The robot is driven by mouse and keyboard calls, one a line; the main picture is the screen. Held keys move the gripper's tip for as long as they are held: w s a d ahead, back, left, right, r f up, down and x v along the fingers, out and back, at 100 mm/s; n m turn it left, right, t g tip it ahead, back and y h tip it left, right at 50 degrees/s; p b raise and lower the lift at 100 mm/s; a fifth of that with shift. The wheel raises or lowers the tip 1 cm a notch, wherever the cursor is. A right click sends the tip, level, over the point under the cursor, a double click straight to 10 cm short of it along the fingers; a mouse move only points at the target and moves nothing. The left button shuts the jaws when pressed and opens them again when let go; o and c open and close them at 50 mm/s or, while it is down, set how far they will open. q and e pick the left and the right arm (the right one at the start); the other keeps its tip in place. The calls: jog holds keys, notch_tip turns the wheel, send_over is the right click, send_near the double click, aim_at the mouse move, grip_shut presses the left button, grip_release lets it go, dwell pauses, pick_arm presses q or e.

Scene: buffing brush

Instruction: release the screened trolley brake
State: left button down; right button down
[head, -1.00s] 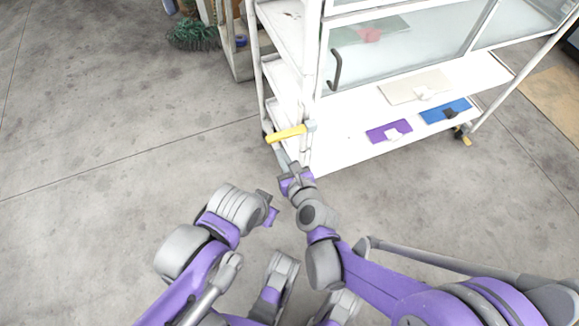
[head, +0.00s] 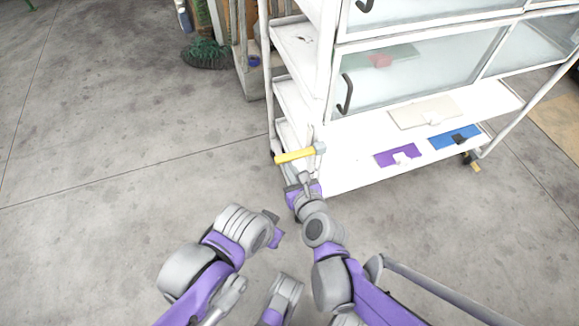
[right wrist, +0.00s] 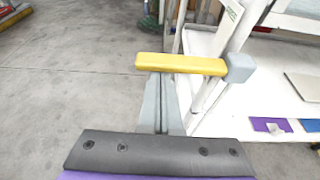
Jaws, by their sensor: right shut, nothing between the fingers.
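The white screened trolley (head: 300,80) stands at the upper right in the head view, with clear screen panels. A yellow bar with a grey end block (head: 295,156) shows at its near left corner. The same yellow bar (right wrist: 180,64) lies across the middle of the right wrist view. My right gripper (head: 290,174) is shut and empty, its tips close to the bar's underside in the picture; I cannot tell if they touch. Its grey fingers (right wrist: 160,100) also show in the right wrist view. My left gripper (head: 275,228) is lower left, away from the trolley; its jaw opening is unclear.
The trolley's bottom shelf holds a purple pad (head: 397,155), a blue pad (head: 455,137) and a beige board (head: 425,111). A caster with a yellow part (head: 471,160) is at the right. A green brush (head: 205,54) lies behind. The floor at left is clear.

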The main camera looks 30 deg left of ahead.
aim_at(292, 158)
jog(key=shift+r, duration=0.25)
jog(key=shift+r+m+g+y+p, duration=0.3)
jog(key=shift+r+m+g+p, duration=0.1)
jog(key=shift+r+m+p, duration=0.4)
jog(key=shift+w+d+r+m+g+y+p, duration=0.15)
jog(key=shift+r+m+y+p, duration=0.1)
jog(key=shift+r+m, duration=0.3)
jog(key=shift+w+d+r+m+g+y+p, duration=0.15)
jog(key=shift+r+m+y+p, duration=0.1)
jog(key=shift+r+m, duration=0.3)
jog(key=shift+w+d+r+m+g+y, duration=0.1)
jog(key=shift+w+r+m+g+y, duration=0.1)
jog(key=shift+r+m, duration=0.3)
jog(key=shift+w+d+r+m+g+y, duration=0.1)
jog(key=shift+r+m+g+y, duration=0.1)
jog(key=shift+r+m, duration=0.3)
jog(key=w+d+r+m+y+p, duration=0.1)
jog(key=w+d+r+p, duration=0.1)
jog(key=w+d+r, duration=0.1)
jog(key=shift+w+d+r+m, duration=0.15)
jog(key=shift+w+r+m, duration=0.25)
jog(key=shift+w, duration=0.05)
jog(key=shift+w+d, duration=0.1)
jog(key=shift+w, duration=0.1)
